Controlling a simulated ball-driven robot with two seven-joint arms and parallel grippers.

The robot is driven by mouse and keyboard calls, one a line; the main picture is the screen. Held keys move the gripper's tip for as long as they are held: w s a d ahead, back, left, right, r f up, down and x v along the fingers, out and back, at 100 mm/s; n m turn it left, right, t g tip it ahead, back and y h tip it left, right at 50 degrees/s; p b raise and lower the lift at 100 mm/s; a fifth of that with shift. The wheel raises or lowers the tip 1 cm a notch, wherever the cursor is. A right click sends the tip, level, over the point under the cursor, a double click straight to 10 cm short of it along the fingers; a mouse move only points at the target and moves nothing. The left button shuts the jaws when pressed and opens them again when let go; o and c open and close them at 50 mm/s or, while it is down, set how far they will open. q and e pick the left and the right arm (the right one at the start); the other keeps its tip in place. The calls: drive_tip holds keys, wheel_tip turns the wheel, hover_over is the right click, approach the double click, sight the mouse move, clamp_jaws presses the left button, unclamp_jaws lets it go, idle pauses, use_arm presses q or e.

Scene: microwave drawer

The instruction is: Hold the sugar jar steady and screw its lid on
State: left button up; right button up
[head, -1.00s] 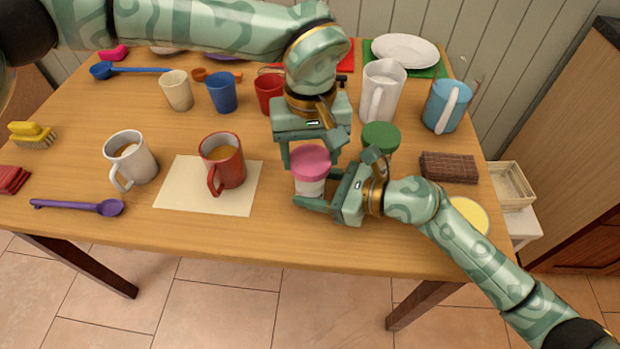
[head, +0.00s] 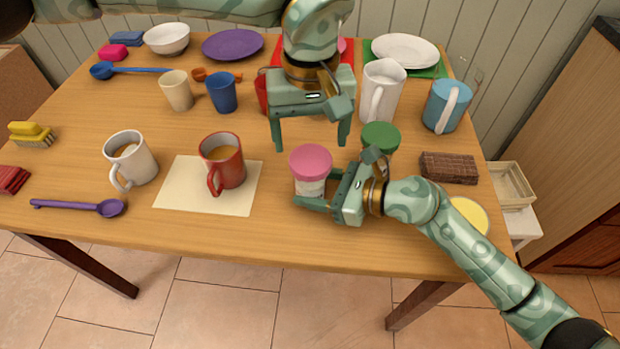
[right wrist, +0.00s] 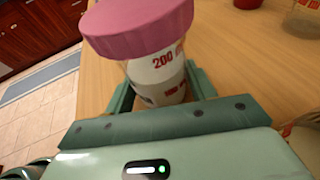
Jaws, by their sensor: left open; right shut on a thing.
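The sugar jar (head: 311,187) is a pale jar with red print, standing upright near the table's front middle. Its pink lid (head: 310,161) sits on top of it; I cannot tell how tightly. My right gripper (head: 318,197) is shut around the jar's body below the lid. In the right wrist view the jar (right wrist: 160,75) stands between the fingers, with the pink lid (right wrist: 140,22) above. My left gripper (head: 312,143) is open and empty, pointing down above and behind the lid, apart from it.
A red mug (head: 224,165) stands on a cream mat (head: 177,200) to the left. A white pitcher (head: 383,88) and a brown block (head: 449,168) are at the right.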

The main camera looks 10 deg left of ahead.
idle(0.4)
drive_tip(key=o, duration=1.5)
drive_tip(key=shift+d, duration=0.1)
drive_tip(key=v, duration=1)
drive_tip(key=shift+s+d+r, duration=0.1)
drive_tip(key=shift+s+d, duration=0.1)
drive_tip(key=shift+d, duration=0.15)
drive_tip(key=shift+s+d+r, duration=0.15)
drive_tip(key=shift+d+r, duration=0.05)
drive_tip(key=shift+d, duration=0.25)
drive_tip(key=shift+r, duration=0.1)
